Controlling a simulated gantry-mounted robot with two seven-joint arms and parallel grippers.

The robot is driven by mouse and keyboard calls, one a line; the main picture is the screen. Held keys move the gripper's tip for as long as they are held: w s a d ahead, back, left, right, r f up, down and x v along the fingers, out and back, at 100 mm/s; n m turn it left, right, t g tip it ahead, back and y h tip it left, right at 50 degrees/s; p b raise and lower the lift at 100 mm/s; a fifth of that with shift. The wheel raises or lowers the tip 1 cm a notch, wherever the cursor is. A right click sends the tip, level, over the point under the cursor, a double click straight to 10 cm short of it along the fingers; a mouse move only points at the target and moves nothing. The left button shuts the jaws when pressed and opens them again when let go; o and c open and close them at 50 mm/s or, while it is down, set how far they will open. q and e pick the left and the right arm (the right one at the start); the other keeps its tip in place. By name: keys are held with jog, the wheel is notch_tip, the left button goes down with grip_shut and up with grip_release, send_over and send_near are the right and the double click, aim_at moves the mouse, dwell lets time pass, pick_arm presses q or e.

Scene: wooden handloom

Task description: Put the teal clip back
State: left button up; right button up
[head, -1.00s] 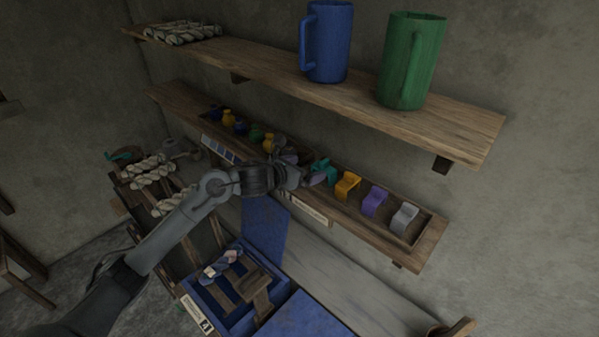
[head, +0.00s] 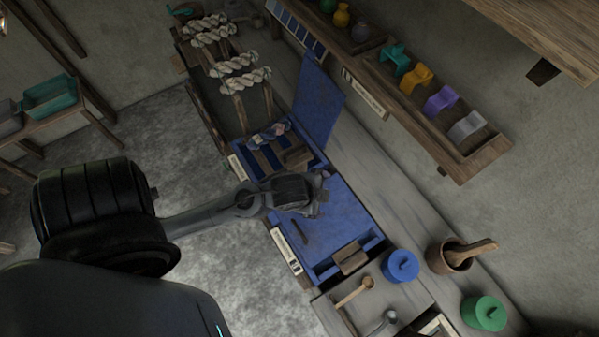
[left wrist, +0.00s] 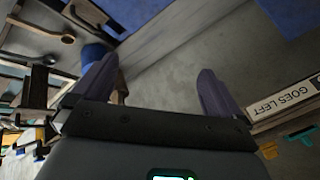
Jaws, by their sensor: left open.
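The teal clip (head: 395,60) stands in the wooden tray on the shelf, at the left end of the row of clips. A small teal shape, probably the same clip, shows at the right of the left wrist view (left wrist: 300,135). My left gripper (head: 319,189) is over the blue surface of the bench, below the shelf and apart from the clip. In the left wrist view its two fingers are spread with nothing between them (left wrist: 158,75). My right gripper is not in view.
Orange (head: 414,79), purple (head: 440,99) and grey (head: 467,126) clips share the tray. A raised blue lid (head: 320,103) stands beside the gripper. A blue pot (head: 400,265), a mortar (head: 453,256) and a green pot (head: 484,313) stand on the bench.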

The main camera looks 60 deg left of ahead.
pick_arm(q)
jog(key=s+d+n+g+h, duration=0.1)
jog(key=s+d+n+g, duration=0.1)
jog(key=s+n, duration=0.4)
jog(key=shift+s+d+f+n+g, duration=0.35)
jog(key=shift+s+d, duration=0.35)
jog(key=shift+s, duration=0.5)
notch_tip(320, 180, up, 7)
jog(key=p, duration=0.6)
jog(key=shift+f+p, duration=0.2)
jog(key=shift+p, duration=0.1)
